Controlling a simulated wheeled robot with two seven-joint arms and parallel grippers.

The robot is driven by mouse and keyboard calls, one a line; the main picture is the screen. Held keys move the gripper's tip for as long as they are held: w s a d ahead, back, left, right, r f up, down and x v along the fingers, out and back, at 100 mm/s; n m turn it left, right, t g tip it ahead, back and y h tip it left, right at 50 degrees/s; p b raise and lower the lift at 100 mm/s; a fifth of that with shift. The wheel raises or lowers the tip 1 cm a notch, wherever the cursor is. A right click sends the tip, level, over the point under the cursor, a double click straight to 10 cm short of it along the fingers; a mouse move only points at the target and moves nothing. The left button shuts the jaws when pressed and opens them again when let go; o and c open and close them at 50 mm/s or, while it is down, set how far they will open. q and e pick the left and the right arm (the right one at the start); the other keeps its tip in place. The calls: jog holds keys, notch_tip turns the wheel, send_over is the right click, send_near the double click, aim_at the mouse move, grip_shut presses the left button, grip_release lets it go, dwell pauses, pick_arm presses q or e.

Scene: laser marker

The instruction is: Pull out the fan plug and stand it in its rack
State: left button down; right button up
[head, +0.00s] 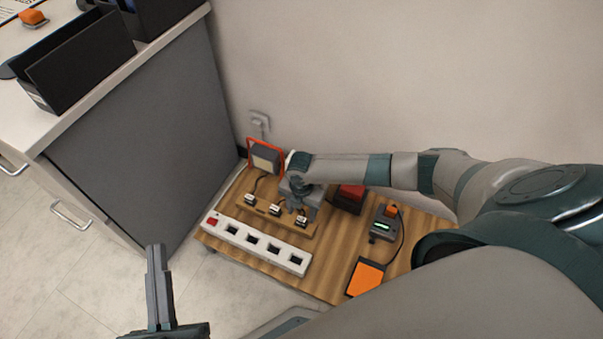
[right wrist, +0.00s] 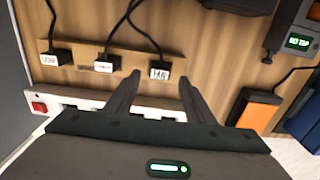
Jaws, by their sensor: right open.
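The fan plug (right wrist: 160,71), black with a white FAN label, stands in the wooden rack (right wrist: 128,83), at the right end of a row with two other labelled plugs. It also shows in the head view (head: 302,221). My right gripper (right wrist: 160,82) is open, with its fingertips on either side of the fan plug and a gap to each side. The white power strip (head: 264,247) lies in front of the rack, its sockets empty in the head view. My left gripper (head: 158,246) is at the lower left, off the cart, its fingers together and empty.
The plugs' black cables run back from the rack. A grey cabinet (head: 140,130) stands at the left.

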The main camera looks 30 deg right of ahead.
notch_tip(320, 180, up, 14)
jog(key=p, duration=0.3)
jog(key=shift+r+p, duration=0.15)
jog(key=shift+p, duration=0.2)
notch_tip(320, 180, up, 6)
jog(key=p, duration=0.6)
send_over(301, 219)
dwell(0.8)
